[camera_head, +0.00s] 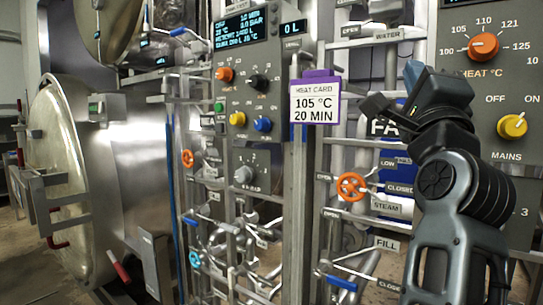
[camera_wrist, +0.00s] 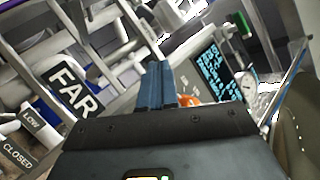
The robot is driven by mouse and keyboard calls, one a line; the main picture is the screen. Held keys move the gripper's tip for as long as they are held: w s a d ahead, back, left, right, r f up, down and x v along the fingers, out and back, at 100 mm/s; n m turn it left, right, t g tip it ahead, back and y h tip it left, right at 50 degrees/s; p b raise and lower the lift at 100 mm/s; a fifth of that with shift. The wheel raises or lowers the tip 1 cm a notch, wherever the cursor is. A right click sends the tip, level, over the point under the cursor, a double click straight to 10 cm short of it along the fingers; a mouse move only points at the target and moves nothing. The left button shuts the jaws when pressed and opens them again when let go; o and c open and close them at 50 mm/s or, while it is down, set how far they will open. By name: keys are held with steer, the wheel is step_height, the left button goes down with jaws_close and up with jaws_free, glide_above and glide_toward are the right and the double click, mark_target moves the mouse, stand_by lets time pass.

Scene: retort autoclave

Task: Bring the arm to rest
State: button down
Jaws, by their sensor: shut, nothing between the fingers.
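My arm rises at the right of the head view, bent at a dark elbow joint, in front of the right-hand panel. My gripper (camera_head: 378,107) is at its upper end and points left, with nothing seen in it. In the wrist view my gripper (camera_wrist: 158,72) shows as two blue-grey fingers pressed together. It is shut and empty. Behind the fingers are metal frame bars, part of a "FAR" sign (camera_wrist: 72,90) and a lit display (camera_wrist: 212,72).
A steel autoclave (camera_head: 60,180) stands at the left. A control panel (camera_head: 240,95) and a heat card (camera_head: 314,103) are mid-view. An orange steam valve wheel (camera_head: 351,187), a heat knob (camera_head: 483,47) and a yellow mains knob (camera_head: 512,125) lie close around my arm.

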steer(key=s+d+f+n+g+y, duration=0.15)
steer(key=s+f+n, duration=0.4)
steer(key=f, duration=0.65)
steer(key=s+f+n+g+y, duration=0.1)
steer(key=s+f+n+y, duration=0.35)
steer(key=f, duration=0.65)
steer(key=s+d+f+n+g, duration=0.1)
steer(key=s+f+n+g, duration=0.1)
steer(key=s+f+n, duration=0.75)
steer(key=s+a+f+n+g, duration=0.1)
steer(key=s+f, duration=0.3)
steer(key=s, duration=0.5)
steer(key=s+a+f+n+g, duration=0.1)
steer(key=s+f+g, duration=0.2)
steer(key=s+f, duration=0.2)
steer(key=s+a+f+n+g, duration=0.1)
steer(key=s+f, duration=0.4)
steer(key=s, duration=0.7)
steer(key=shift+s+g+h, duration=0.3)
steer(key=shift+g, duration=0.25)
